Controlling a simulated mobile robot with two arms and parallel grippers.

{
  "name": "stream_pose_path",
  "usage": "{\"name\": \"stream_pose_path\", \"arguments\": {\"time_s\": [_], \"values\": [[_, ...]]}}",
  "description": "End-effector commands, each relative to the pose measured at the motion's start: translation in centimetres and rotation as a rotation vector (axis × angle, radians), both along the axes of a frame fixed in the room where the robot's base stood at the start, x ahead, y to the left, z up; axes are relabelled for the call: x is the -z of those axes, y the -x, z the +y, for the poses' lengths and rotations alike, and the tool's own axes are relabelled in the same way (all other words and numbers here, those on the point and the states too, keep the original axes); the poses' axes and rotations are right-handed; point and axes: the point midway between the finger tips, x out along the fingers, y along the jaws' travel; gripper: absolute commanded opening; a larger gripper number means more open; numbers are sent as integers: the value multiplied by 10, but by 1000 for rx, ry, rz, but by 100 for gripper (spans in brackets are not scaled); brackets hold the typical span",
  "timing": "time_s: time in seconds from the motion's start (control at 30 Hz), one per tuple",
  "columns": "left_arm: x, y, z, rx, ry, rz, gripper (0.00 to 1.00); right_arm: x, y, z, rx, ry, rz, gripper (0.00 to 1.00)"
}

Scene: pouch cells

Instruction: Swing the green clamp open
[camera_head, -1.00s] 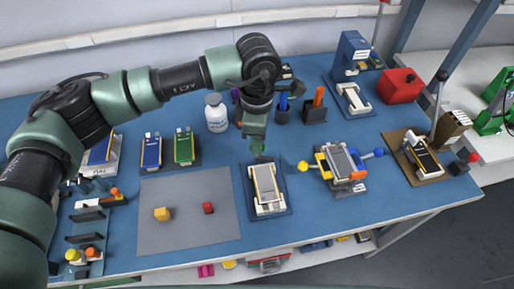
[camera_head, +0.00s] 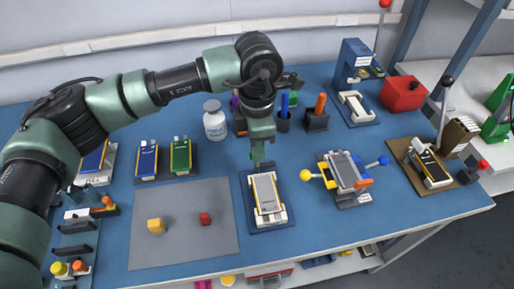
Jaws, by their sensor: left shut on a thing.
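My left gripper (camera_head: 258,157) points down at the far end of a fixture in the middle of the bench. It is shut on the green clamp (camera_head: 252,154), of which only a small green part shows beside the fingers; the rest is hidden. The fixture has a dark blue base plate (camera_head: 285,222) and holds a pale grey pouch cell (camera_head: 265,192) with yellow edges. The clamp's exact swing angle cannot be told. My right gripper is not in view.
A fixture with yellow and blue knobs (camera_head: 345,172) stands close on the right. A white bottle (camera_head: 214,122) and pen holders (camera_head: 316,121) stand behind.

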Motion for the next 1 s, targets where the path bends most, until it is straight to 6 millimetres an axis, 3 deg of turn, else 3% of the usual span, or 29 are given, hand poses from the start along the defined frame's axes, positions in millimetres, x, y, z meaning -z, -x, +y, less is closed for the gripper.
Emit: {"name": "stream_pose_path", "arguments": {"time_s": [0.13, 0.17, 0.2, 0.23, 0.67, 1.0], "values": [[-3, -2, 0, -4, 3, -5, 0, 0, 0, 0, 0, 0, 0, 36], [-3, -2, 0, -3, 4, -5, 18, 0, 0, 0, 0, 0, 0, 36], [-2, -1, -1, -3, 4, -5, 29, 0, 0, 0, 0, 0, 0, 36], [-2, -1, -1, -3, 3, -4, 32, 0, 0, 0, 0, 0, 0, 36], [-9, -1, 0, -1, 2, -2, 32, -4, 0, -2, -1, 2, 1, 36], [-63, -1, 0, -1, 2, -5, 32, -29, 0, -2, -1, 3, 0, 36]]}}
